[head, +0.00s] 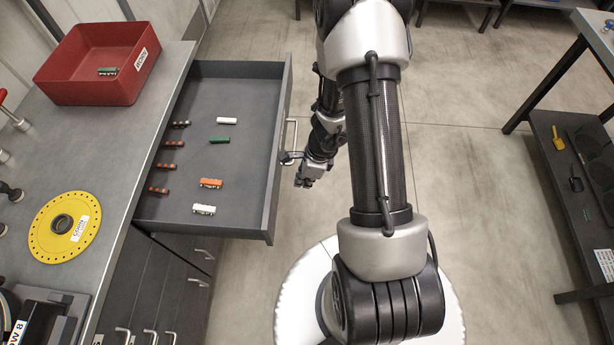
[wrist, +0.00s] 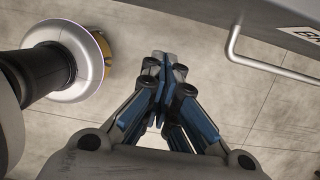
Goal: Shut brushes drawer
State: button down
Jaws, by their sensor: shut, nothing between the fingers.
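A grey drawer (head: 236,108) stands pulled out from the workbench in the head view. Several small white, green, orange and dark pieces lie in it; I cannot tell whether they are brushes. Its bar handle (head: 289,137) is on the front panel, facing my arm. My gripper (head: 303,182) is outside the drawer, just right of the front panel and near the handle. In the wrist view my gripper (wrist: 163,56) is shut and empty, with the handle (wrist: 236,45) apart from it to the right. A label on the drawer front (wrist: 222,10) is cut off.
A red bin (head: 84,88) and a yellow disc (head: 50,236) sit on the bench top (head: 110,190). Shut drawers with handles are below the open one. A dark shelf table (head: 560,200) stands at the right. The floor between is clear.

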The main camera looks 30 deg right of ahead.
jog(key=shift+w+a+f, duration=0.35)
jog(key=shift+w+a, duration=0.3)
jog(key=shift+a, duration=0.25)
jog(key=shift+w+a+f, duration=0.3)
jog(key=shift+w+a, duration=0.35)
jog(key=shift+a, duration=0.25)
